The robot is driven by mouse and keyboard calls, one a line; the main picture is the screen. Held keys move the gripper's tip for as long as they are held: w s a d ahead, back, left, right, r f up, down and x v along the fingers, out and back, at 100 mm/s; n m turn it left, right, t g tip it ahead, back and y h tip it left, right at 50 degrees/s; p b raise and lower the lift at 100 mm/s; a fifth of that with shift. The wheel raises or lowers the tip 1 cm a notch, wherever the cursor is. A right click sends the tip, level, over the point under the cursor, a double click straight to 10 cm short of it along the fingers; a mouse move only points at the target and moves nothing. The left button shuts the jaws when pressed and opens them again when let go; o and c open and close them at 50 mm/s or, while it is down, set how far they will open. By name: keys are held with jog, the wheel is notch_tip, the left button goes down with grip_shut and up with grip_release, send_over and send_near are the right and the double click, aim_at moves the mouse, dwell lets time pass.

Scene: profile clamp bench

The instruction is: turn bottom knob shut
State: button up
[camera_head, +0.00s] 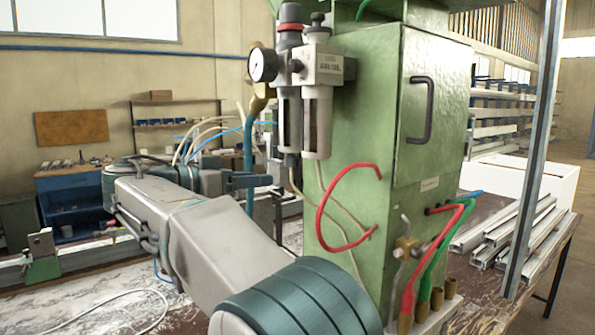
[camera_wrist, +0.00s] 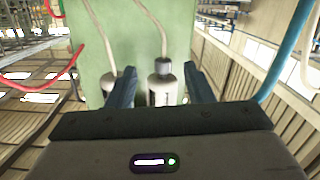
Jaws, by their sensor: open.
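The filter-regulator unit with its gauge (camera_head: 263,65) hangs on the green cabinet. Two bowls point downward from it: a dark-topped left bowl (camera_head: 289,120) and a pale right bowl (camera_head: 317,120). In the wrist view, which appears upside down, a dark knob (camera_wrist: 162,67) with a thin hose sits at the end of one bowl (camera_wrist: 163,92). It shows between my two fingers, ahead of them. My gripper (camera_head: 262,181) is open and empty, left of the bowls and a little below their lower ends. In the wrist view my gripper (camera_wrist: 159,72) has its fingers apart.
A red hose (camera_head: 322,215) loops out from the cabinet below the bowls. A thick blue-green hose (camera_head: 248,150) hangs close beside my gripper. The green cabinet (camera_head: 370,130) stands behind the bowls. Metal profiles (camera_head: 510,235) lie on the bench at right.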

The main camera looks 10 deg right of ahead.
aim_at(286, 164)
jog(key=shift+m+h, duration=0.4)
jog(key=shift+m, duration=0.3)
jog(key=p+x, duration=0.1)
jog(key=x, duration=0.2)
jog(key=r+p+x, duration=0.1)
jog(key=x, duration=0.3)
jog(key=r+p+x, duration=0.1)
jog(key=x, duration=0.2)
jog(key=shift+w+d, duration=0.1)
jog(key=shift+w, duration=0.35)
jog(key=shift+w+d+f+p, duration=0.15)
jog(key=shift+w+d+p, duration=0.15)
jog(key=shift+d, duration=0.25)
jog(key=c, duration=1)
